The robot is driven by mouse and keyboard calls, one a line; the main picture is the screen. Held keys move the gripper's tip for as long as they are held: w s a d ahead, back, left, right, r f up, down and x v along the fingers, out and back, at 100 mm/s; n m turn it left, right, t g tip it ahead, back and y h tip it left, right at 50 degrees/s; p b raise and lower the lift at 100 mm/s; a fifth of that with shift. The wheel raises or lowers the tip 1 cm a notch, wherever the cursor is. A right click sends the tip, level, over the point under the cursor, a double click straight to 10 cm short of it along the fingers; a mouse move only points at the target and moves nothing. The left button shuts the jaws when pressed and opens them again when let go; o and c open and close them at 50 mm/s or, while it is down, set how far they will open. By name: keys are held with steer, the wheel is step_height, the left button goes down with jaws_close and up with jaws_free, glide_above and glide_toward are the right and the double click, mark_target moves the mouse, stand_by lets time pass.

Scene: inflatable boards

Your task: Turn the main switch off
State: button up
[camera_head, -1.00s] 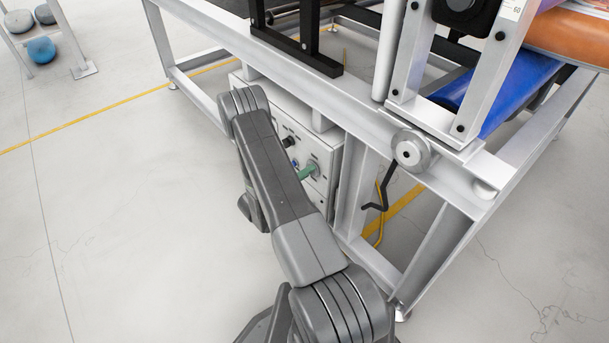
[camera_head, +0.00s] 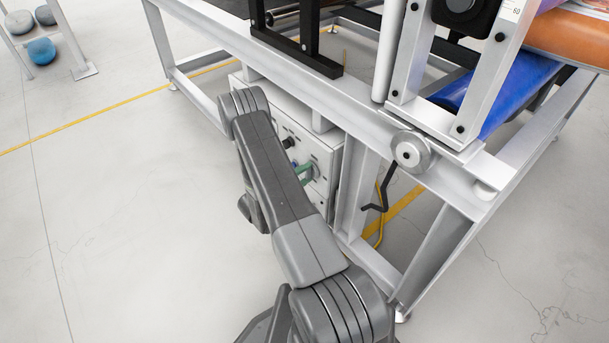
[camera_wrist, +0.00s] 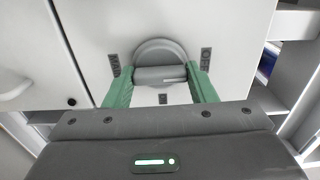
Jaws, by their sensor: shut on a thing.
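The main switch (camera_wrist: 160,50), a round grey dial with a raised grip bar, sits on a pale panel in the wrist view. My gripper (camera_wrist: 160,73) has green fingers, one at each end of the bar, and is shut on it. The bar lies roughly crosswise in this view. My arm hides much of the box and the switch there.
The metal frame (camera_head: 290,62) of the machine runs above and beside the box. A black crank handle (camera_head: 386,190) hangs right of it. A blue roll (camera_head: 510,95) lies in the frame. The floor at left is clear; balls rest on a rack (camera_head: 75,40) far left.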

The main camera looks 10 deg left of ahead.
steer(key=o, duration=1)
steer(key=shift+a, duration=0.1)
steer(key=p+v, duration=0.1)
steer(key=v, duration=1.2)
steer(key=shift+s+a+p, duration=0.15)
steer(key=shift+s+p, duration=0.15)
steer(key=shift+p, duration=0.05)
steer(key=b+x, duration=0.1)
steer(key=x, duration=1.3)
steer(key=shift+b, duration=0.4)
steer(key=shift+s+a, duration=0.1)
